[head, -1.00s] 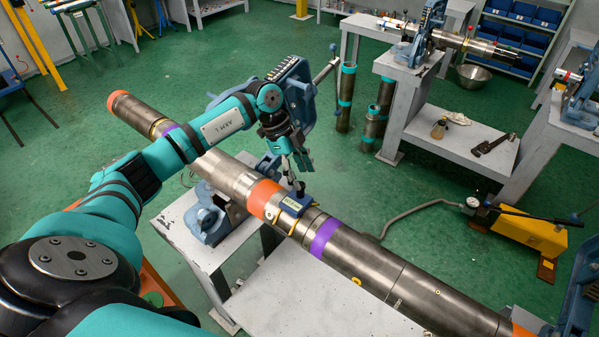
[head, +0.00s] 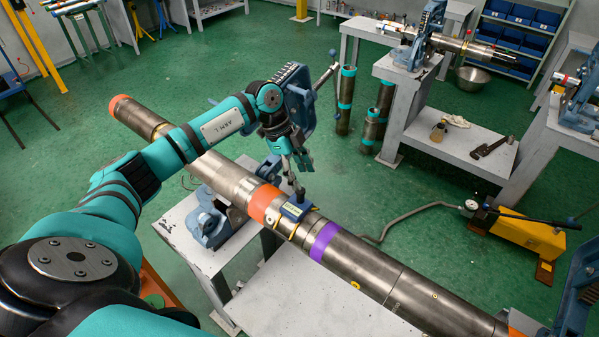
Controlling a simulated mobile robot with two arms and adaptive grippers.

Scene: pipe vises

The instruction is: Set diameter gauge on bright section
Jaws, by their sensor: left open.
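A long steel pipe (head: 360,257) lies across the vises, with orange and purple bands. A bright, shiny section (head: 312,220) shows between the orange band (head: 263,203) and the purple band (head: 324,240). My right gripper is out of view.
A blue vise (head: 208,222) stands on the grey bench (head: 275,293) under the pipe. A yellow hand pump (head: 525,236) with a hose sits on the floor at right. Upright pipes (head: 371,130) and a grey workbench (head: 455,154) stand behind. Green floor is open at left.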

